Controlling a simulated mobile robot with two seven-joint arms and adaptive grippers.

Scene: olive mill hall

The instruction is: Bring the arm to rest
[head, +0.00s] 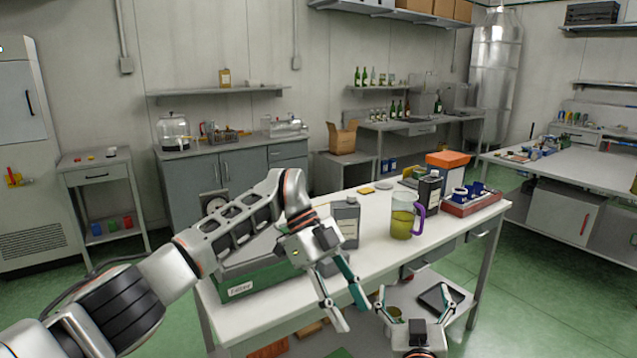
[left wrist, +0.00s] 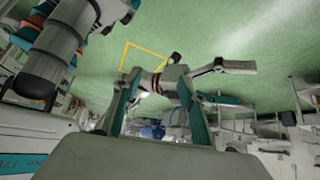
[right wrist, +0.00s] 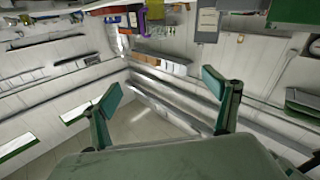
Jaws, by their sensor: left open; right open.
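My left gripper (head: 350,312) hangs in front of the white table (head: 375,255), with its arm reaching in from the left over the green box. Its two fingers are apart, with nothing between them. In the left wrist view the spread fingers (left wrist: 157,82) show against the green floor, with other arm parts beyond. My right gripper (head: 419,296) is at the bottom centre of the head view, fingers spread and empty, pointing up the picture. In the right wrist view its fingers (right wrist: 165,88) are wide apart, with only background between them.
On the table are a green labelled box (head: 262,284), a grey canister (head: 346,218), a jug with a purple handle (head: 402,223), a dark can (head: 428,192), and a red tray (head: 482,206). An orange-topped box (head: 447,160) stands behind. Open green floor (head: 560,290) lies right.

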